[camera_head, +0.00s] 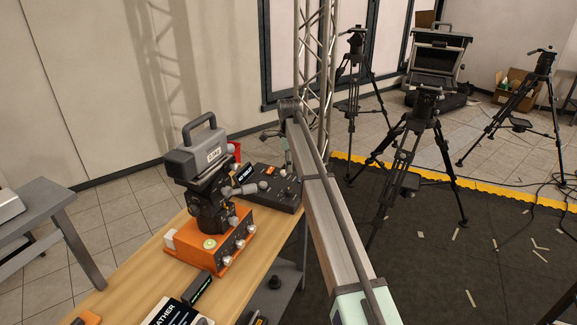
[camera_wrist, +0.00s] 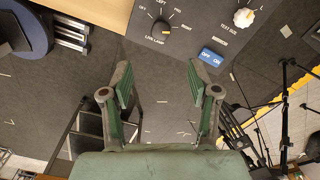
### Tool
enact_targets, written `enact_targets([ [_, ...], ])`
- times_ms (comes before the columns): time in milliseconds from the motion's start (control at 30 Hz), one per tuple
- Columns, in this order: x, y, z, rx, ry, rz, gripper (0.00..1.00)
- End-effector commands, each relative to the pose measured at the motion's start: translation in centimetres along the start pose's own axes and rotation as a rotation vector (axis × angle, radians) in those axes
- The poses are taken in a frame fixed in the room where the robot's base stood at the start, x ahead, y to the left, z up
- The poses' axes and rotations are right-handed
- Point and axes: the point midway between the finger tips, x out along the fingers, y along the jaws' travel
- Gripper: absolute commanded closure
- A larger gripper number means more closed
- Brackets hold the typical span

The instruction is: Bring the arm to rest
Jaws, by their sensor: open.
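My gripper (camera_wrist: 160,82) is open and empty in the wrist view. Its two green-padded fingers stand wide apart, with dark floor visible between them. A dark control panel (camera_wrist: 185,55) with knobs lies beyond the fingertips at the top of that view; I cannot tell the exact distance. In the head view my arm reaches from the bottom edge up toward the truss, beside the workbench (camera_head: 125,282). The gripper's fingers cannot be made out clearly there.
An orange box (camera_head: 208,262) with a grey handled case (camera_head: 195,155) above it stands on the bench. A black control unit (camera_head: 268,190) lies behind it. A truss (camera_head: 312,50) rises near my arm's far end.

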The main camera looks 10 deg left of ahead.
Motion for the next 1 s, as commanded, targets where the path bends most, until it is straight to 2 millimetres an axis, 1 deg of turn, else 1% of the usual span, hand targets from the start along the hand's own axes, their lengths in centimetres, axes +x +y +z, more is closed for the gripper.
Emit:
enact_targets([
  [100, 0.1, 0.1, -0.1, -0.001, 0.0, 0.0, 0.39],
  [167, 0.5, 0.4, -0.3, -0.01, 0.0, 0.001, 0.39],
  [267, 2.3, 1.9, -1.5, -0.051, 0.0, 0.001, 0.39],
  [367, 5.5, 4.6, -3.7, -0.135, 0.0, 0.003, 0.39],
  [400, 7.2, 6.0, -4.7, -0.181, 0.0, 0.003, 0.39],
  [467, 9.8, 8.5, -6.5, -0.259, 0.0, 0.003, 0.39],
  [500, 11.5, 10.4, -7.7, -0.317, 0.0, 0.004, 0.39],
  [567, 14.1, 13.2, -9.5, -0.405, 0.0, 0.003, 0.39],
  [600, 15.8, 15.1, -10.6, -0.465, 0.0, 0.003, 0.39],
  [667, 18.1, 18.2, -12.3, -0.557, -0.001, 0.002, 0.39],
  [700, 19.6, 20.3, -13.3, -0.619, 0.0, 0.001, 0.39],
  [767, 21.6, 23.6, -14.8, -0.714, 0.0, 0.001, 0.39],
  [800, 22.9, 25.9, -15.7, -0.778, 0.0, 0.001, 0.39],
  [867, 24.7, 29.2, -16.9, -0.873, 0.0, 0.0, 0.39],
  [900, 25.7, 31.4, -17.6, -0.934, 0.0, 0.0, 0.39],
  [1000, 27.5, 36.0, -19.0, -1.072, 0.001, -0.002, 0.39],
])
